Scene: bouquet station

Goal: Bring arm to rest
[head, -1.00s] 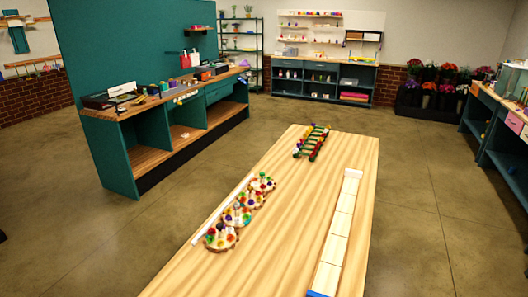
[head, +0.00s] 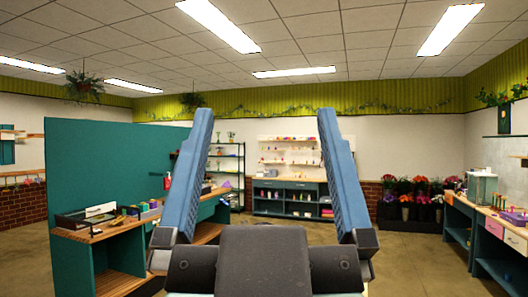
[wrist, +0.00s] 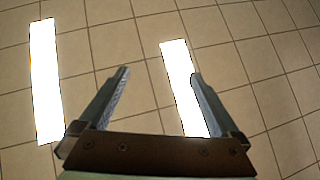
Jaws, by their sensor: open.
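My gripper (head: 264,112) is raised in front of the head camera, its two blue fingers spread wide and pointing up. Nothing is between the fingers. In the wrist view my gripper (wrist: 158,74) is also open and empty, and the camera faces the tiled ceiling (wrist: 130,60) with its bright light panels (wrist: 46,80).
A teal partition (head: 110,160) and a workbench (head: 105,232) stand at the left. A shelf unit (head: 290,200) stands at the back wall, with flower buckets (head: 405,200) to its right. Another bench (head: 490,225) runs along the right. The air around my gripper is clear.

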